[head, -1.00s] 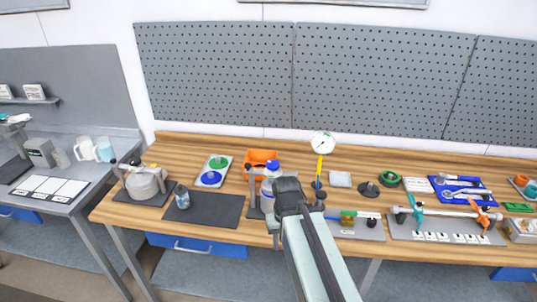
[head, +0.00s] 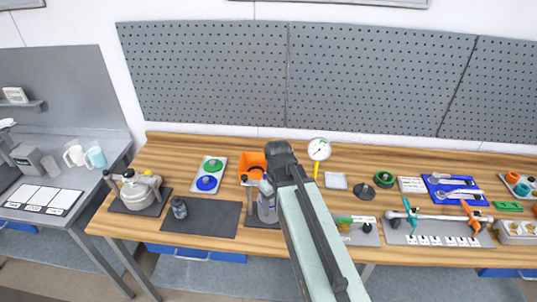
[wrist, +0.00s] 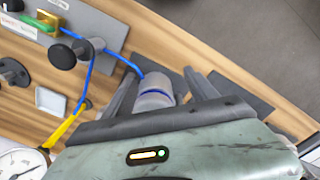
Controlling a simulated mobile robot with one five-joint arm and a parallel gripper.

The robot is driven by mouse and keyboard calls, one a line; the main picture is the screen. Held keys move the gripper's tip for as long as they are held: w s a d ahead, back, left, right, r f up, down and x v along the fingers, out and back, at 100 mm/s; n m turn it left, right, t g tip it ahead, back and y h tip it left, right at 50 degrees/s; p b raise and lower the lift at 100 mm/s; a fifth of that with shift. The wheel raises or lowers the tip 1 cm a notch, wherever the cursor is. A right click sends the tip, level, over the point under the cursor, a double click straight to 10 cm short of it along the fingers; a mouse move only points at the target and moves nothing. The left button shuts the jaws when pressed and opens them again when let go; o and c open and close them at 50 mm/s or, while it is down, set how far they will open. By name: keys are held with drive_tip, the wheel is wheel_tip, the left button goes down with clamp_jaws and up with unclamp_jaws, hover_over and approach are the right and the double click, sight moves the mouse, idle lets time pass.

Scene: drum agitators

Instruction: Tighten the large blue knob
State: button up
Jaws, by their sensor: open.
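A round blue knob (head: 206,183) sits flat on a white plate (head: 219,164), in front of a green knob (head: 213,165). A clear-grey bottle (head: 267,209) stands in a stand right of the dark mat; my arm partly hides it. In the wrist view a grey cylinder with a blue band (wrist: 158,97), seemingly this bottle's top, shows between the fingers. I cannot tell which blue part is the large knob. My gripper (head: 279,158) is above the bench, right of the plate. In the wrist view my gripper (wrist: 160,78) is open, with no finger contact clear.
An orange bin (head: 250,163) lies behind the bottle. A dial gauge (head: 319,149) on a yellow stem stands close to the right.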

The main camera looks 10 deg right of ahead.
drive_tip(key=w+r+n+p, duration=0.3)
drive_tip(key=r, duration=0.1)
drive_tip(key=w+r+n+p, duration=0.3)
drive_tip(key=r+n, duration=0.1)
drive_tip(key=r, duration=0.1)
drive_tip(key=w+r+n+p, duration=0.3)
drive_tip(key=r+n+p, duration=0.1)
drive_tip(key=r, duration=0.1)
drive_tip(key=shift+r, duration=0.15)
drive_tip(key=shift+w+r+n, duration=0.15)
drive_tip(key=shift+w+n, duration=0.05)
drive_tip(key=shift+n, duration=0.7)
wheel_tip(320, 180, down, 8)
drive_tip(key=b, duration=0.8)
drive_tip(key=shift+a, duration=0.1)
drive_tip(key=c, duration=1.4)
